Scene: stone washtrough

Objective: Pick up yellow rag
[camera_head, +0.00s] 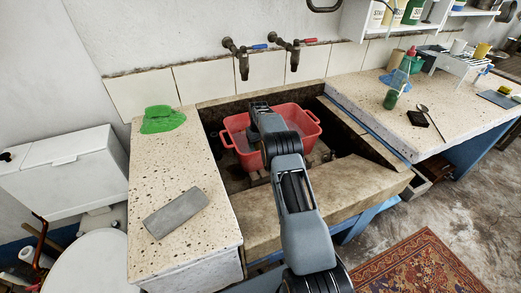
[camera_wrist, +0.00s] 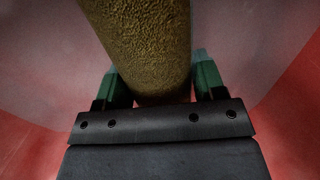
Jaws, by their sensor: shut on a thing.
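The yellow rag (camera_wrist: 140,45) shows in the wrist view as a mustard, rough-textured, rounded form like a roll. It runs up from between the green fingers of my gripper (camera_wrist: 160,82). The fingers are on either side of it and shut on it. Reddish walls surround it there. In the head view my arm reaches down into a red basin (camera_head: 313,124), and my gripper's fingertips and the rag are hidden.
The basin stands in a stone trough (camera_head: 310,205) under two wall taps (camera_head: 242,57). A green cloth (camera_head: 162,119) and a grey slab (camera_head: 176,213) lie on the left counter.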

